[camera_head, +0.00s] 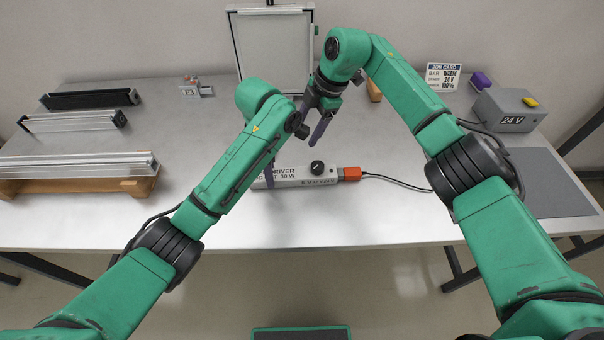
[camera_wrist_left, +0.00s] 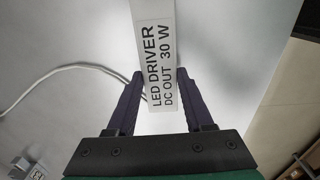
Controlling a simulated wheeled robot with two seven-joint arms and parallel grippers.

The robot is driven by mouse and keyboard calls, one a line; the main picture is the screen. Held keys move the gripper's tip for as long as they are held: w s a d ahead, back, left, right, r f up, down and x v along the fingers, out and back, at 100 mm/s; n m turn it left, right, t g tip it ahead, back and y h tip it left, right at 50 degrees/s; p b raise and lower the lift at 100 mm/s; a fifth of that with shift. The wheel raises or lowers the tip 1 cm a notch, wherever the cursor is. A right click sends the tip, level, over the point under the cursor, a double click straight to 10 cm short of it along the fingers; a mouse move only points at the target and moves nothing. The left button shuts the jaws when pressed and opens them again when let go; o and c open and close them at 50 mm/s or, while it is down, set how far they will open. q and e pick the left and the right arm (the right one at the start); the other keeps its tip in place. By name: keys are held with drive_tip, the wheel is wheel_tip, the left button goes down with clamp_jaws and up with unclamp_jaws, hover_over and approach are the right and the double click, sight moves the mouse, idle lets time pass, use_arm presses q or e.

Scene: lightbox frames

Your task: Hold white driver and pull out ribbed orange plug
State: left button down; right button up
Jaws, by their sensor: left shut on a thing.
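The white driver (camera_head: 300,181) lies on the table with a black knob on top and the printed words LED DRIVER. The orange plug (camera_head: 351,174) sits at its right end, with a dark cable running right from it. Its ribs are too small to make out. My left gripper (camera_head: 269,178) is shut on the driver near its left part. In the left wrist view its two purple fingers (camera_wrist_left: 160,88) flank the driver (camera_wrist_left: 160,45). My right gripper (camera_head: 313,119) is above the table behind the driver, fingers apart and empty, clear of the plug.
Light bars (camera_head: 80,165) lie at the left. A grey 24 V box (camera_head: 510,108) with a yellow top piece stands at the right, near a job card (camera_head: 443,77) and a grey mat (camera_head: 550,183). A white framed panel (camera_head: 273,50) stands at the back. The front table strip is clear.

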sight(354, 171)
drive_tip(key=s+d+r+m+h, duration=0.3)
drive_tip(key=s+d+m+h, duration=0.2)
drive_tip(key=s+d+h, duration=0.25)
drive_tip(key=shift+g, duration=0.4)
drive_tip(key=shift+w+a+x, duration=0.15)
drive_tip(key=shift+x, duration=2.7)
drive_tip(key=shift+w+a+x, duration=0.1)
drive_tip(key=shift+a+x, duration=0.05)
drive_tip(key=shift+x, duration=2.7)
drive_tip(key=shift+f, duration=0.1)
